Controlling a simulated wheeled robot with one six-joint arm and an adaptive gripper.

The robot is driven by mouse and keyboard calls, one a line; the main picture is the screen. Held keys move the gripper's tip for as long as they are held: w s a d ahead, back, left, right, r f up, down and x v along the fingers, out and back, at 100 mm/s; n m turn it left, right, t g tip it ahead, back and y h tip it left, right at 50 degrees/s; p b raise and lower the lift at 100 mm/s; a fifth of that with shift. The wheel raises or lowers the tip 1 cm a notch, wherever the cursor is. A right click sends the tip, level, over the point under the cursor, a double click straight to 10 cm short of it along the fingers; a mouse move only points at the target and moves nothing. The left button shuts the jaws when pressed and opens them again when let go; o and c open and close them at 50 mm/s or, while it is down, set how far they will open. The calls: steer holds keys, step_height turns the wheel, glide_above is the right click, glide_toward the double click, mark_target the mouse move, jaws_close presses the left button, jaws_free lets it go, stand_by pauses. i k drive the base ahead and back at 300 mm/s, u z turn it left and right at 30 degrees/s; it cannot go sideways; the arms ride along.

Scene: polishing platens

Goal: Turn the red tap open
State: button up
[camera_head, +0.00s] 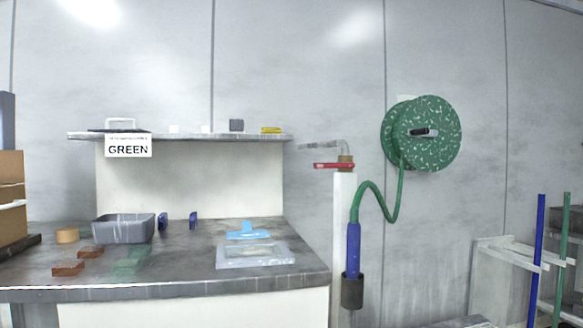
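The red tap handle (333,166) is a flat horizontal red lever. A grey spout (322,146) reaches left above the red lever. The lever points left, towards the end of the bench shelf. Whether the tap is open or closed cannot be told from this view; no water shows. My gripper is not in view.
A green hose reel (428,134) hangs on the wall, its hose (377,205) running to a blue nozzle (353,249) in a dark holder beside the post. The workbench (190,277) holds a grey basin (124,228) and small blocks. A rack (500,262) with coloured poles stands right.

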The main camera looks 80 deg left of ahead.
mark_target(349, 165)
steer(key=z, duration=0.35)
steer(key=k, duration=0.1)
steer(key=u, duration=1.2)
steer(key=i, duration=0.95)
steer(key=u, duration=3.9)
steer(key=i, duration=0.8)
steer(key=z, duration=0.95)
